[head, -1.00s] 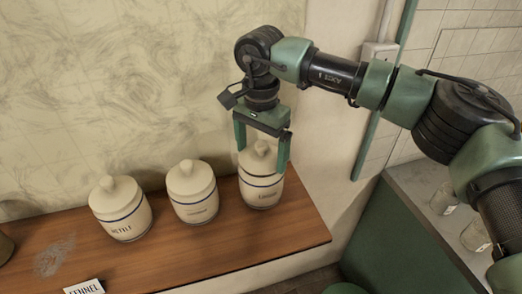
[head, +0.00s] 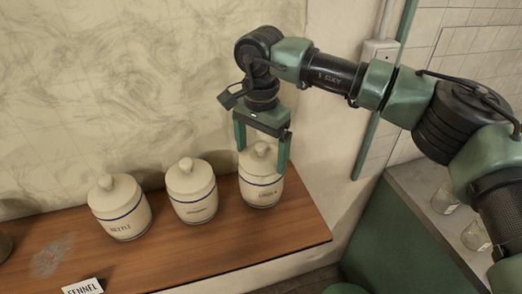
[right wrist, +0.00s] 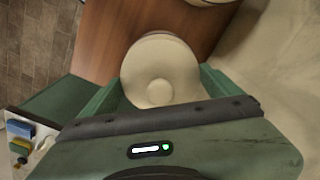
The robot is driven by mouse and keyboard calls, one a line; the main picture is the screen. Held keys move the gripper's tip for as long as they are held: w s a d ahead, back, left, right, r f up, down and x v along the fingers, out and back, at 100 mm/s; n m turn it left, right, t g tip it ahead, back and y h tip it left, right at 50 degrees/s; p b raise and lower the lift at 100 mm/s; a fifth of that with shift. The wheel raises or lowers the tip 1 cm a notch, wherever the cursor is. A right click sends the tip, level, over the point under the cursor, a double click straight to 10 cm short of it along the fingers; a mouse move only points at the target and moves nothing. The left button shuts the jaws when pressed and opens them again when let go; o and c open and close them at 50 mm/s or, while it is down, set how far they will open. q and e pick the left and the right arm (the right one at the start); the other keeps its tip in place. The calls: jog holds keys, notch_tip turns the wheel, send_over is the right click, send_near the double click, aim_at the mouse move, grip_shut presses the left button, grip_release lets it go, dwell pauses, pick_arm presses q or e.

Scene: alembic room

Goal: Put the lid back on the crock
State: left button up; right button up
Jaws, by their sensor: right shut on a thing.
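The cream crock (head: 262,190) with a blue band stands at the right of the wooden shelf. Its domed lid (head: 260,158) with a round knob sits on its top and looks level; whether it is fully seated I cannot tell. My right gripper (head: 262,160) points down with one finger on each side of the lid, shut on it. In the right wrist view the lid (right wrist: 160,70) shows from above between the green fingers, hiding most of the crock. My left gripper is not in view.
Two similar lidded crocks stand to the left, the middle one (head: 194,205) and the one labelled NETTLE (head: 122,220). A FENNEL card (head: 83,287) lies at the shelf's front edge. The wall is close behind. Glass jars (head: 445,198) stand on a counter at right.

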jog(key=shift+f, duration=0.2)
dwell(0.3)
dwell(0.3)
jog(key=o, duration=1.1)
jog(key=shift+f+b, duration=0.95)
dwell(0.6)
jog(key=shift+r, duration=0.6)
jog(key=shift+r+p, duration=0.2)
jog(key=shift+p, duration=0.15)
jog(key=shift+r+p, duration=0.45)
jog(key=shift+r, duration=0.35)
